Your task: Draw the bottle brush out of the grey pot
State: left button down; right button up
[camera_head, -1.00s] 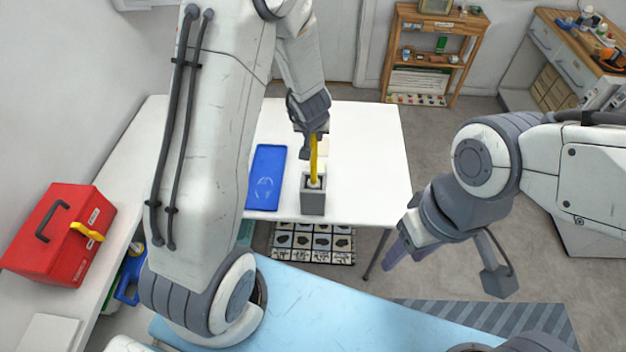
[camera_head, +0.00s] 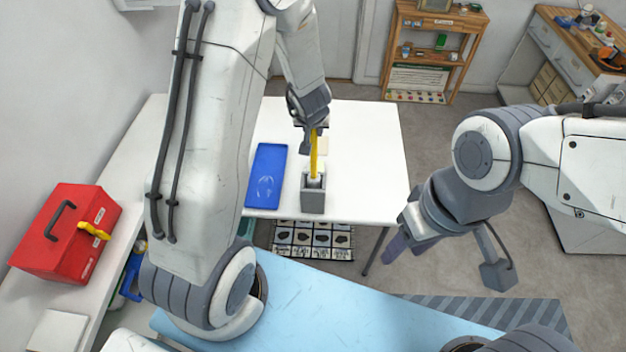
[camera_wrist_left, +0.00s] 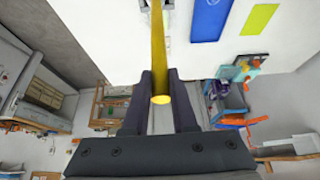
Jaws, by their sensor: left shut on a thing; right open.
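The bottle brush (camera_head: 314,162) stands upright with its yellow handle up and its pale lower part inside the mouth of the grey pot (camera_head: 313,203). The pot stands on the white table. My left gripper (camera_head: 311,138) is shut on the top of the handle, above the pot. In the left wrist view the yellow handle (camera_wrist_left: 158,55) runs between the two dark fingers (camera_wrist_left: 160,95), its round end towards the camera. The brush's lower end is hidden in the pot. My right gripper (camera_head: 402,243) is open and empty, off the table's right side.
A blue tray (camera_head: 266,180) lies on the white table (camera_head: 370,150) just left of the pot. A red toolbox (camera_head: 62,235) sits on the left counter. The table right of the pot is clear. A wooden shelf (camera_head: 435,55) stands behind.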

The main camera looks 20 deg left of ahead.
pick_arm(q)
jog(key=shift+r+p, duration=1.15)
jog(key=shift+r, duration=0.1)
jog(key=shift+r+p, duration=1.1)
jog(key=shift+p, duration=0.1)
jog(key=shift+r, duration=0.85)
